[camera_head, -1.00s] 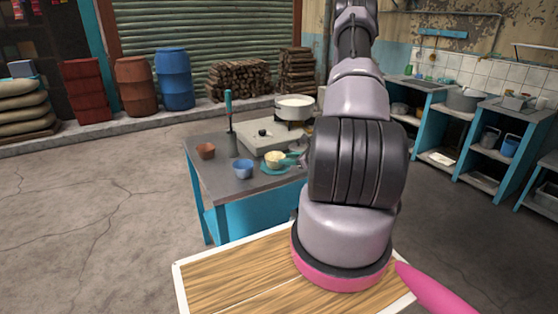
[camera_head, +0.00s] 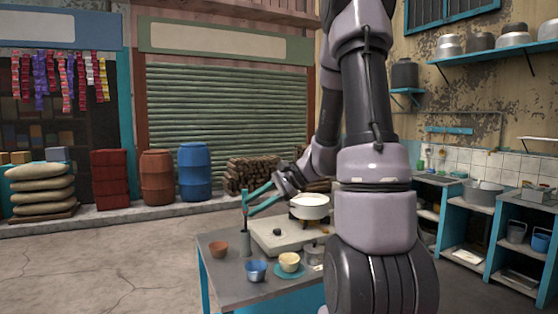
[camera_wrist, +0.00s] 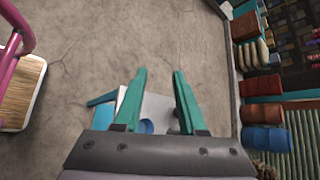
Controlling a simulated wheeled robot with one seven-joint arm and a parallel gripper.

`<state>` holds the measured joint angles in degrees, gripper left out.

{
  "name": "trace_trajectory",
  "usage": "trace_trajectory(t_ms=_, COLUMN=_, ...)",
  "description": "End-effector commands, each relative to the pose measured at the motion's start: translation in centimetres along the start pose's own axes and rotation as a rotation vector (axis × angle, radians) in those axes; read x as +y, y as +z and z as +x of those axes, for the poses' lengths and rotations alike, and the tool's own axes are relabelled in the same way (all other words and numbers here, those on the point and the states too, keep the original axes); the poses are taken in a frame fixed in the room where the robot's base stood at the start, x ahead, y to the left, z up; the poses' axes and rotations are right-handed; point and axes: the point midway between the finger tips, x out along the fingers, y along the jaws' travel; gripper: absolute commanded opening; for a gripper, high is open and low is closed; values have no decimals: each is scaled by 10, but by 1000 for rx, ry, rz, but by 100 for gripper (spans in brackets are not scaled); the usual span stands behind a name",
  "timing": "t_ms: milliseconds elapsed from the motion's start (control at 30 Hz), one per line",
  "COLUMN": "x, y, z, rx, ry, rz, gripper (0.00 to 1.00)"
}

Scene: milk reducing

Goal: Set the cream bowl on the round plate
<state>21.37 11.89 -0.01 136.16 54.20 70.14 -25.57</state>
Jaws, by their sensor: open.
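The cream bowl (camera_head: 289,261) stands upright on the table in the head view. It appears to rest on the round teal plate (camera_head: 291,274), whose rim shows beneath it. My gripper (camera_head: 247,203) is raised above the table, up and to the left of the bowl and apart from it. Its two teal fingers are spread with nothing between them, which the wrist view (camera_wrist: 159,74) also shows. I cannot make out the cream bowl in the wrist view.
On the table (camera_head: 225,281) are a blue bowl (camera_head: 256,270), a brown bowl (camera_head: 219,249), a dark upright cylinder (camera_head: 245,243), a lidded metal pot (camera_head: 313,253) and a stove with a white pan (camera_head: 310,206). Open floor (camera_head: 100,280) lies to the left.

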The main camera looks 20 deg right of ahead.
Motion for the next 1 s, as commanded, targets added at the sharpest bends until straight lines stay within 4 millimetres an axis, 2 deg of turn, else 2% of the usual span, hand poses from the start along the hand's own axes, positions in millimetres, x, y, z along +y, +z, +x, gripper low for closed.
trace_trajectory(t_ms=33, x=1, y=24, z=-7, rx=18, ry=47, rz=-88, gripper=40)
trace_trajectory(t_ms=100, x=8, y=50, z=-16, rx=51, ry=117, rz=-198, gripper=40)
trace_trajectory(t_ms=200, x=20, y=82, z=-32, rx=112, ry=205, rz=-354, gripper=40)
trace_trajectory(t_ms=400, x=41, y=129, z=-73, rx=285, ry=328, rz=-667, gripper=40)
trace_trajectory(t_ms=500, x=48, y=146, z=-95, rx=386, ry=359, rz=-813, gripper=40)
trace_trajectory(t_ms=700, x=54, y=166, z=-132, rx=552, ry=371, rz=-1015, gripper=40)
trace_trajectory(t_ms=833, x=55, y=171, z=-143, rx=603, ry=369, rz=-1070, gripper=40)
trace_trajectory(t_ms=1000, x=55, y=171, z=-145, rx=614, ry=370, rz=-1080, gripper=40)
